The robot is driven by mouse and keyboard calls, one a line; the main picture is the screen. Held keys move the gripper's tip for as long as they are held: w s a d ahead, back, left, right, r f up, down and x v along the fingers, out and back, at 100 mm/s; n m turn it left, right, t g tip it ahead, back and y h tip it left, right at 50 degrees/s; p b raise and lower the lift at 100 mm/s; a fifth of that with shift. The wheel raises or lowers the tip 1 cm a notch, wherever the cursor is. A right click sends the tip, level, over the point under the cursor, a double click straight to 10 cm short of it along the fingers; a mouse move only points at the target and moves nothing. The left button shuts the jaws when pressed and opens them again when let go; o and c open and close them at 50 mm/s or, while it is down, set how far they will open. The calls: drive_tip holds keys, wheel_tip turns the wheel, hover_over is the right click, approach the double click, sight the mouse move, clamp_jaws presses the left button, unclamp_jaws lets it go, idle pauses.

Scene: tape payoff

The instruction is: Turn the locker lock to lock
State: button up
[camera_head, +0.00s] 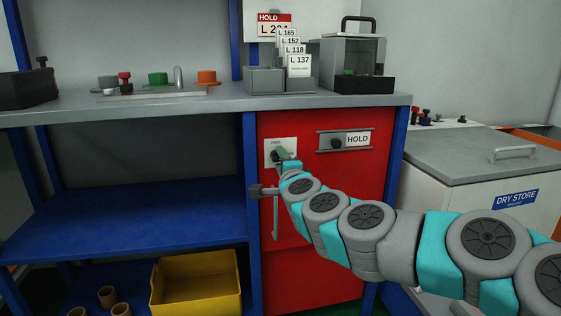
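The locker (330,215) is a red door front set in the blue frame under the grey worktop. Its lock sits on a white plate (272,145) at the door's upper left, with small lettering too fine to read fully. A dark lock knob (276,155) shows on the plate, partly covered by my gripper. My gripper (287,162) reaches in from the right and is at the plate, over or against the knob. Its fingers are too small and hidden to tell whether they hold the knob.
A handle (275,218) hangs below the lock beside my wrist. The worktop (215,101) juts above. A white DRY STORE chest (470,160) stands right. A yellow bin (196,284) sits low left.

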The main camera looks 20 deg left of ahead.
drive_tip(key=shift+s, duration=0.15)
drive_tip(key=v, duration=0.7)
drive_tip(key=shift+d, duration=0.25)
drive_tip(key=shift+s, duration=0.2)
